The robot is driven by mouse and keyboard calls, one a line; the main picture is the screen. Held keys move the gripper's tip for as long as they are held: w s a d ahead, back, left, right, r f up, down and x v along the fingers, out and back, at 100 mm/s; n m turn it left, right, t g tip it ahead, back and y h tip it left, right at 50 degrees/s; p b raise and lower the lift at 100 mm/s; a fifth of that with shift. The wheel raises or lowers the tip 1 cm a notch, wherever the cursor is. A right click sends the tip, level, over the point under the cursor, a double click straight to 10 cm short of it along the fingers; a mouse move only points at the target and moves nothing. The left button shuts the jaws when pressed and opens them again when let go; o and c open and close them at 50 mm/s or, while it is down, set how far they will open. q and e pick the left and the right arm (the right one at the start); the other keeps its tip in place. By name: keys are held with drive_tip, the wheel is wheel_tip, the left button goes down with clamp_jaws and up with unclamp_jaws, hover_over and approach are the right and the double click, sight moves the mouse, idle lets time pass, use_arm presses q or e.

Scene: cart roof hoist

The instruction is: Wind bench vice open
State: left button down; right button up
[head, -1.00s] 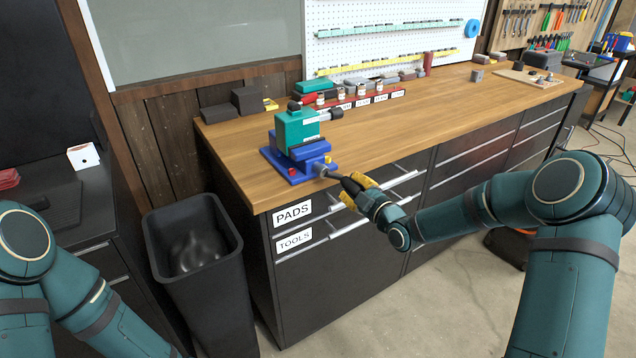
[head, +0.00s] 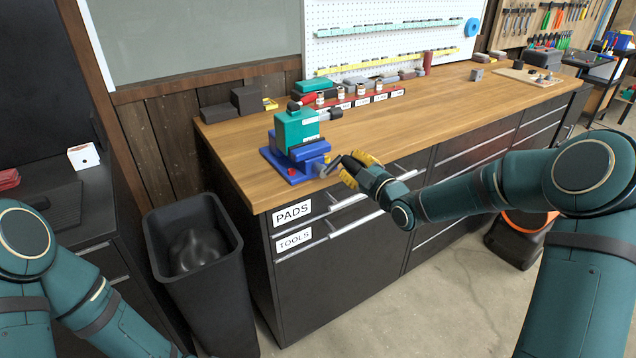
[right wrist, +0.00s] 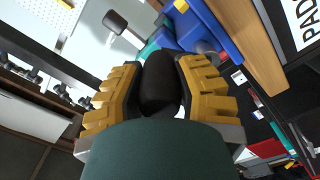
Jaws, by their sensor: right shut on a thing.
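The bench vice (head: 311,150) is blue and stands at the near left corner of the wooden bench top. A teal block (head: 296,127) rises at its back. The vice's crank (head: 331,167) sticks out at the front right, over the bench edge. My right gripper (head: 350,171) is shut on the crank's grip. In the right wrist view the dark grip (right wrist: 160,80) sits between the yellow finger pads, and part of the blue vice (right wrist: 213,28) shows above. The jaw gap is hard to see. My left arm shows at lower left, its gripper out of frame.
Drawers labelled PADS (head: 292,214) and TOOLS (head: 294,242) lie below the vice, their handles jutting out. A black bin (head: 200,275) stands left of the cabinet. Small blocks and a red rack (head: 372,101) line the bench's back. The bench middle is clear.

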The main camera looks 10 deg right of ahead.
drive_tip(key=shift+s+a+r, duration=0.15)
drive_tip(key=shift+a, duration=0.35)
drive_tip(key=shift+s+a+r, duration=0.3)
drive_tip(key=shift+a+r, duration=0.1)
drive_tip(key=shift+a, duration=0.35)
drive_tip(key=shift+s+a+r, duration=0.3)
drive_tip(key=shift+a+r, duration=0.1)
drive_tip(key=shift+a, duration=0.35)
drive_tip(key=shift+d, duration=0.15)
drive_tip(key=a, duration=0.2)
drive_tip(key=s+a, duration=0.1)
drive_tip(key=shift+f, duration=0.25)
drive_tip(key=shift+d, duration=0.15)
drive_tip(key=o, duration=1.5)
drive_tip(key=shift+w+d, duration=0.1)
drive_tip(key=shift+w, duration=0.1)
drive_tip(key=shift+o, duration=0.3)
drive_tip(key=shift+r, duration=0.2)
